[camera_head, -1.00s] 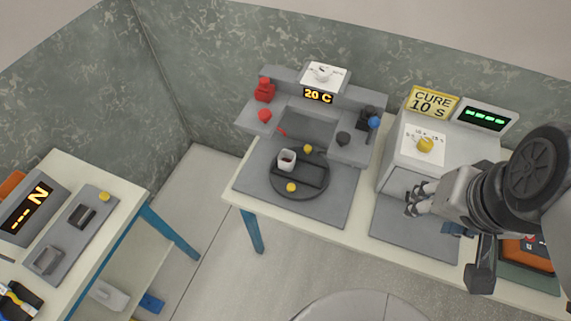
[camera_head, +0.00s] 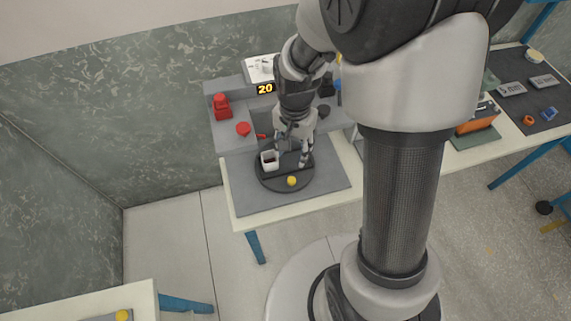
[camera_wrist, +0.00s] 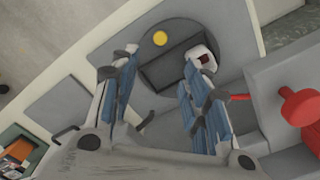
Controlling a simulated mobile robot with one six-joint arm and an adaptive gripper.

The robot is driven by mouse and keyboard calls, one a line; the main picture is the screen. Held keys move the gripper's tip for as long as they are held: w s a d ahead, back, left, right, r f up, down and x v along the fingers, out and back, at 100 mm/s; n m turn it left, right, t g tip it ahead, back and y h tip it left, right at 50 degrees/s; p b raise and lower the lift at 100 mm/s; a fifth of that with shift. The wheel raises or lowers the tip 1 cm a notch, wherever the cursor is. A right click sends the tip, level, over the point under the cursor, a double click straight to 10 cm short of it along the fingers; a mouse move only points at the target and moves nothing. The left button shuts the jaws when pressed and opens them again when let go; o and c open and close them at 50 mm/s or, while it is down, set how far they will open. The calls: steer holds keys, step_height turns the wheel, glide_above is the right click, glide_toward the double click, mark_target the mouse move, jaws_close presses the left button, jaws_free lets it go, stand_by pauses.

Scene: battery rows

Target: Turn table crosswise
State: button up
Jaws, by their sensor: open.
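The round dark turntable (camera_head: 268,180) lies on a grey mat on the table, and it also shows in the wrist view (camera_wrist: 215,35). It bears a white square cup (camera_head: 269,161) with dark red contents, a yellow knob (camera_head: 292,181) near its front edge, and a dark raised bar or slot (camera_wrist: 165,72) across its middle. My gripper (camera_head: 293,163) is over the turntable, fingers pointing down, open and empty. In the wrist view its two blue-padded fingers (camera_wrist: 155,75) straddle the space near the dark bar. The cup sits close to one finger. Contact cannot be told.
Behind the turntable stands a grey station with a red bottle-like object (camera_head: 222,106), a red knob (camera_head: 243,129) and an orange display (camera_head: 265,89). My arm covers much of the right side. The mat (camera_head: 328,184) is clear to the right of the turntable.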

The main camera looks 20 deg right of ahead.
mark_target(292, 180)
step_height(292, 180, down, 15)
steer(key=b, duration=0.4)
steer(key=shift+f, duration=0.1)
steer(key=shift+c, duration=0.3)
jaws_close()
stand_by(0.3)
